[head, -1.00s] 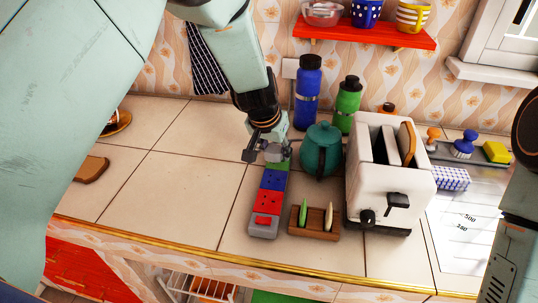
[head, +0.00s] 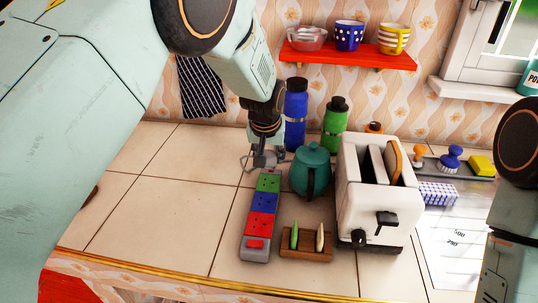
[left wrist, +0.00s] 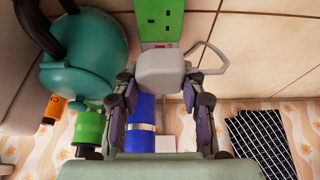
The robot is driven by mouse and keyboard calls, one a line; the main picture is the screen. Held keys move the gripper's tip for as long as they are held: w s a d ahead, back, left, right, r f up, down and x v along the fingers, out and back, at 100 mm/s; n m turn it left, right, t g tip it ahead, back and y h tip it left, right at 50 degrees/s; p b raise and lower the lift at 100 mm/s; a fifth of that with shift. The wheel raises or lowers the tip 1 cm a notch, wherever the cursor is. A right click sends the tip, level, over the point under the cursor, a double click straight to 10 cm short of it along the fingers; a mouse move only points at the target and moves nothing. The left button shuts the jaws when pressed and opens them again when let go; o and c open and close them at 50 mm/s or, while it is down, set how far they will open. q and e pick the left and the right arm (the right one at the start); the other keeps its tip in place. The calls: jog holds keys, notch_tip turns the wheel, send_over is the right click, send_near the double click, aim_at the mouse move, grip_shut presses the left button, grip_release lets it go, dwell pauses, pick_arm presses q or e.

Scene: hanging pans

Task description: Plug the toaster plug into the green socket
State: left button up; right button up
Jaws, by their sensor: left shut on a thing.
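The power strip (head: 256,253) lies on the counter with its green socket (head: 268,182) at the far end, then the blue socket (head: 263,201) and the red socket (head: 260,225). My left gripper (head: 264,158) is just behind the green end. In the left wrist view it is shut on the grey toaster plug (left wrist: 160,70), with a grey cord loop (left wrist: 212,58) at its side. The plug overlaps the near edge of the green socket (left wrist: 160,20) in that view; I cannot tell whether they touch. The white toaster (head: 376,205) stands right of the strip. My right gripper is out of view.
A teal teapot (head: 311,170) stands close right of the strip, with a blue bottle (head: 296,112) and a green bottle (head: 335,125) behind. A wooden rack (head: 306,243) is beside the strip's near end. The counter left of the strip is clear.

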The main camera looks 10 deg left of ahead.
aim_at(270, 177)
pick_arm(q)
jog(key=shift+f, duration=0.15)
jog(key=shift+f+b, duration=2.65)
jog(key=shift+f, duration=0.15)
jog(key=shift+p, duration=0.75)
jog(key=shift+f, duration=0.2)
dwell(0.5)
